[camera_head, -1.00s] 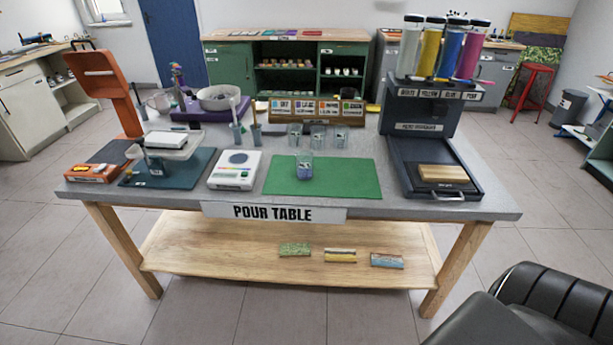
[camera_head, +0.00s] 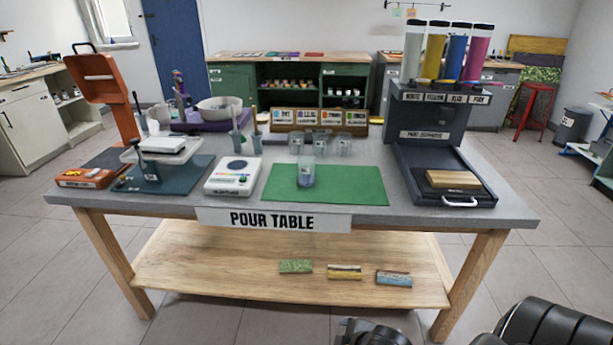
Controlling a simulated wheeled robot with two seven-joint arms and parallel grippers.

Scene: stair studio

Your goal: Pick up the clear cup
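A clear cup (camera_head: 306,172) stands upright on the green mat (camera_head: 350,185) on the pour table, with something bluish in its lower part. Three more clear cups stand in a row behind the mat: a left one (camera_head: 296,144), a middle one (camera_head: 320,144) and a right one (camera_head: 343,146). They look empty. No gripper fingers show in the view, and no gripper is at any cup. Black parts of my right arm show along the bottom right edge.
The pour table (camera_head: 400,213) holds a white scale (camera_head: 231,176) left of the mat and a dark paint dispenser (camera_head: 436,120) right of it. An orange stand (camera_head: 108,95) is at the left. A wooden block (camera_head: 452,180) lies on the dispenser tray. The mat around the cup is clear.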

